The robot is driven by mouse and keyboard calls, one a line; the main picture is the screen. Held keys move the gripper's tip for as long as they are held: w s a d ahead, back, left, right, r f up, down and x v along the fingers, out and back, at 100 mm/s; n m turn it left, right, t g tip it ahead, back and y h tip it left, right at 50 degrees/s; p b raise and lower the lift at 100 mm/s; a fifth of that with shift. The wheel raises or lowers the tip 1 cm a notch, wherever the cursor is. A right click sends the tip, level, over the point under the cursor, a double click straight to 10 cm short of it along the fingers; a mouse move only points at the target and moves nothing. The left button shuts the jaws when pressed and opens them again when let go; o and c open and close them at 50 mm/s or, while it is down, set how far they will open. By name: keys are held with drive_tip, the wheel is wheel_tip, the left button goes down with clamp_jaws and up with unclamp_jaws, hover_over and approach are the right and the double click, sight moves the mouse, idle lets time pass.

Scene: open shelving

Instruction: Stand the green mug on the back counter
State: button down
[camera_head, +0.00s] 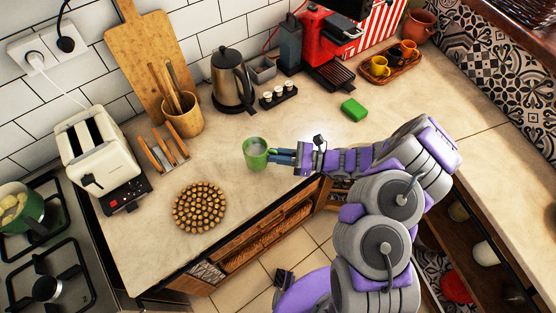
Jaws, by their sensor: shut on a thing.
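The exact grip on the handle or wall is too small to tell. The mug looks at or just above the counter surface; I cannot tell whether its base touches.
A round wooden trivet (199,208) lies left of the mug. A kettle (232,82), a utensil pot (183,115), a wooden rack (163,152) and a toaster (98,148) stand behind. Counter around the mug is clear.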

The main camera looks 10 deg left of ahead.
wheel_tip(320, 180, down, 3)
drive_tip(key=shift+r, duration=0.1)
drive_tip(key=shift+d+b, duration=0.3)
drive_tip(key=shift+d, duration=0.05)
drive_tip(key=c, duration=1.6)
unclamp_jaws()
drive_tip(key=o, duration=0.5)
drive_tip(key=shift+a, duration=0.25)
